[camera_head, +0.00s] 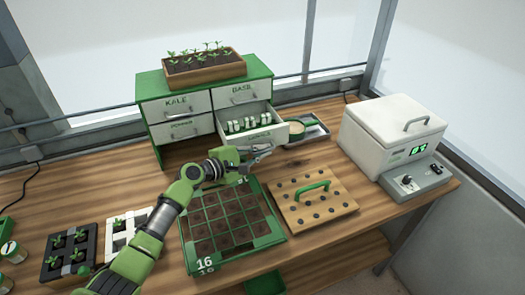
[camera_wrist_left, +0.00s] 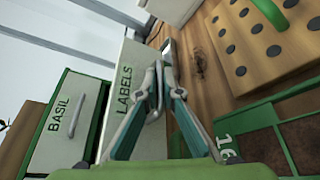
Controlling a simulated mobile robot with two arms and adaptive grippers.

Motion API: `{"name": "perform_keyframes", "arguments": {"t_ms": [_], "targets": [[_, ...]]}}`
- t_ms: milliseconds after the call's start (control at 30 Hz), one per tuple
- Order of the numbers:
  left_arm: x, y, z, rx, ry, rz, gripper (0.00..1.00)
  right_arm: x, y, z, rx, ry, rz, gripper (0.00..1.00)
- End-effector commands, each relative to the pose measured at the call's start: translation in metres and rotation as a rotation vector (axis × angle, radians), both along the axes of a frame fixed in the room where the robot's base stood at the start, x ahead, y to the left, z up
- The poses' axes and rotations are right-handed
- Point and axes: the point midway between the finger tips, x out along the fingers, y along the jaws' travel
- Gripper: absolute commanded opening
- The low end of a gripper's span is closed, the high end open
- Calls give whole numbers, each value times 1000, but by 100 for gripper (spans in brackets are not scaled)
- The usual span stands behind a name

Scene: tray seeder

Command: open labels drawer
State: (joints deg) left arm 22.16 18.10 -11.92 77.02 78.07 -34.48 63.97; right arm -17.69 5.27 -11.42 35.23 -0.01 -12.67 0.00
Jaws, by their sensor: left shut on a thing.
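The labels drawer (camera_head: 282,131) is the lower right drawer of a green cabinet (camera_head: 150,80) with white drawer fronts. It is pulled out, and several white and green items show inside it. Its front, lettered LABELS (camera_wrist_left: 122,90), fills the middle of the left wrist view. My right gripper is in neither view.
A green seed tray (camera_head: 187,250) with soil cells lies in front of the drawer. Beside it is a wooden dibber board (camera_head: 335,205) with a green handle. A white lidded box (camera_head: 385,130) stands at right. A seedling planter (camera_head: 205,70) sits on the cabinet.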

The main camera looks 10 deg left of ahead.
Motion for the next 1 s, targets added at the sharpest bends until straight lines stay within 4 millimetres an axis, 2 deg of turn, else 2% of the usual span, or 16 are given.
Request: {"name": "perform_keyframes", "arguments": {"t_ms": [167, 367, 400, 500, 667, 767, 867, 1000], "targets": [[0, -1, 3, -5, -2, -1, 0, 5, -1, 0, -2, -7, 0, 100], [0, -1, 3, -6, -1, -2, 0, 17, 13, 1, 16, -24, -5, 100], [0, -1, 3, -6, -1, -2, 14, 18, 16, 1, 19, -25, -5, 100], [0, -1, 2, -5, -1, -2, 14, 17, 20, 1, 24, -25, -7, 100], [0, -1, 2, -4, -2, -2, 14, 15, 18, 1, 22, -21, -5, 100], [-1, 1, 2, -3, -2, -1, 14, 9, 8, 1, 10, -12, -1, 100], [-8, 6, 3, -3, -2, 0, 14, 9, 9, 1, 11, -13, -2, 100], [-26, 19, 8, -1, -2, -1, 14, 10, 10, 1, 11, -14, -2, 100]]}}
